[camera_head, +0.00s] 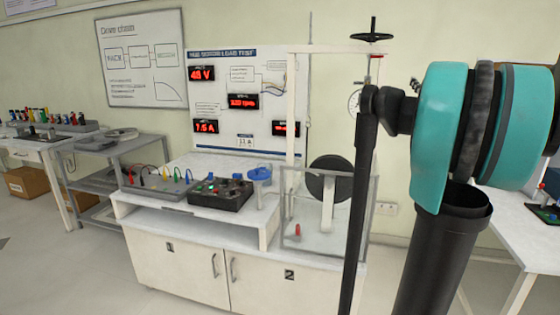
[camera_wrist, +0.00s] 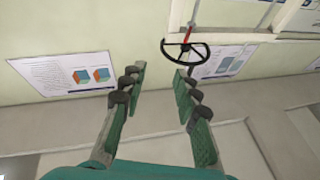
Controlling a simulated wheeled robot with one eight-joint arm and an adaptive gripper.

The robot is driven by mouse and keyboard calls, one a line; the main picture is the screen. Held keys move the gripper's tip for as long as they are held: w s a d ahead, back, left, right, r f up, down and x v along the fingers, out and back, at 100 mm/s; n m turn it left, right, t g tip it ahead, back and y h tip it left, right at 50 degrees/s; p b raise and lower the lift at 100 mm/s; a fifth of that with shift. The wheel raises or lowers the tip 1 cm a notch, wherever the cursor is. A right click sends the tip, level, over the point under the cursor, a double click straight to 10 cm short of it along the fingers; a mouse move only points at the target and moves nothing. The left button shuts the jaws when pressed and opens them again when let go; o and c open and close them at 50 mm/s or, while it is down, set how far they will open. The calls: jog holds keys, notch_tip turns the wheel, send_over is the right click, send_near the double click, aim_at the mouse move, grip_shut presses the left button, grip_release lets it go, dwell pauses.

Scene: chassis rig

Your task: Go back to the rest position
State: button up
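My gripper (camera_wrist: 157,88) shows in the wrist view with its two green-padded fingers spread apart. It is open, and nothing is between the fingers. Beyond the right finger is a black handwheel (camera_wrist: 186,51) on a rod, apart from the gripper. In the head view my teal and black arm fills the right side, and the gripper itself is not visible there. The same handwheel (camera_head: 370,36) stands at the top of the test rig (camera_head: 318,49) in the head view.
A white cabinet bench (camera_head: 185,268) holds a black control box (camera_head: 221,194), a cable tray (camera_head: 160,185) and a clear guard. A grey shelf cart (camera_head: 103,146) stands to the left. A white table (camera_head: 510,228) is behind my arm at right. Floor shows at lower left.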

jog(key=s+a+f+m+g+h, duration=0.1)
jog(key=s+a+f+g, duration=0.25)
jog(key=f, duration=0.75)
jog(key=s+a+f+m+g+h, duration=0.1)
jog(key=s+a+f+g+h, duration=0.2)
jog(key=f, duration=0.8)
jog(key=s+a+f+m+g, duration=0.1)
jog(key=s+a+f+g, duration=0.35)
jog(key=f, duration=0.65)
jog(key=s+a+f+n+g+y, duration=0.2)
jog(key=s+a+f+g, duration=0.1)
jog(key=s+a+f, duration=0.5)
jog(key=s+a+f+n+g+y, duration=0.3)
jog(key=s+a+f, duration=0.5)
jog(key=s+f, duration=0.6)
jog(key=shift+a+f+g, duration=0.15)
jog(key=shift+a+g, duration=0.25)
jog(key=shift+g, duration=0.2)
jog(key=shift+o, duration=0.5)
